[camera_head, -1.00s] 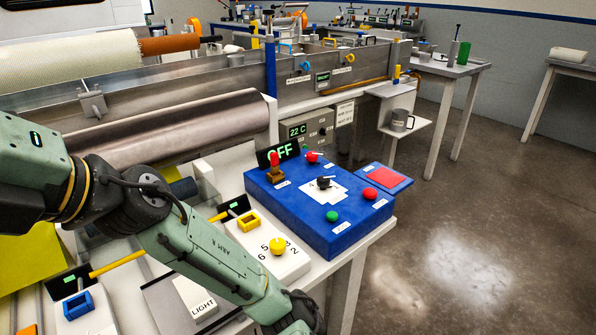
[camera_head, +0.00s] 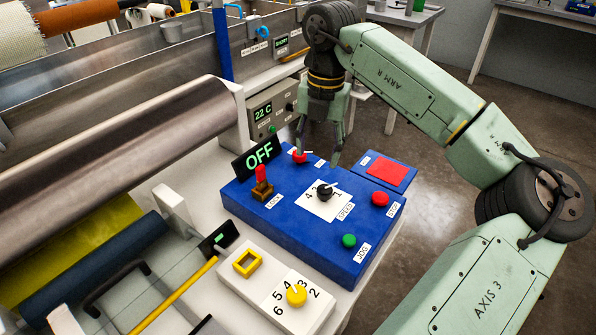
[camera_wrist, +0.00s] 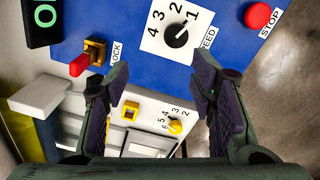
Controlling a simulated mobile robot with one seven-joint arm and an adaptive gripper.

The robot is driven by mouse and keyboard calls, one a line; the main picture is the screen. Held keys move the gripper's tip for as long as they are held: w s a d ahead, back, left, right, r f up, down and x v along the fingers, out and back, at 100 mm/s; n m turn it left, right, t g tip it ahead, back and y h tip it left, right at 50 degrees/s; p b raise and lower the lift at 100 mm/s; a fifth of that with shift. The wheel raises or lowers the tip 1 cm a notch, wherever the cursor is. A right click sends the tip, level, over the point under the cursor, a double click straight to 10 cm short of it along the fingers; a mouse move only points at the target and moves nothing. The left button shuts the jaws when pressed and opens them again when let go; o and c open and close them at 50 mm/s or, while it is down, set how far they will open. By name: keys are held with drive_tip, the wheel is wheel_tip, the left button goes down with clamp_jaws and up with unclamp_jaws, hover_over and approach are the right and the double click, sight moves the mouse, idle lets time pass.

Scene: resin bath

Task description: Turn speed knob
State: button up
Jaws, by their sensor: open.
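The speed knob (camera_head: 324,193) is a black round knob on a white numbered dial plate, on top of the blue control box (camera_head: 240,205). In the wrist view the speed knob (camera_wrist: 177,36) sits beyond and between the finger lines, its pointer toward 1. My gripper (camera_head: 318,158) is open and empty, fingers pointing down, above the far part of the blue box, behind the knob and apart from it. In the wrist view my gripper's (camera_wrist: 160,88) two fingers stand wide apart on either side.
The box also carries a red-handled lock switch (camera_head: 262,185), a red knob (camera_head: 299,156), a red stop button (camera_head: 380,198) and a green jog button (camera_head: 349,240). The display (camera_head: 258,153) reads OFF. A white panel with a yellow knob (camera_head: 296,294) lies in front.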

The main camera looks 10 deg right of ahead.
sight(325, 189)
drive_tip(key=shift+m+h, duration=0.3)
drive_tip(key=f+p, duration=0.1)
drive_tip(key=f, duration=0.2)
drive_tip(key=d+f+p, duration=0.1)
drive_tip(key=f, duration=0.3)
drive_tip(key=d+f, duration=0.1)
drive_tip(key=f, duration=0.2)
drive_tip(key=shift+s+f+p, duration=0.1)
drive_tip(key=shift+f+p, duration=0.2)
drive_tip(key=shift+p, duration=0.1)
drive_tip(key=shift+c, duration=0.3)
drive_tip(key=c, duration=1.1)
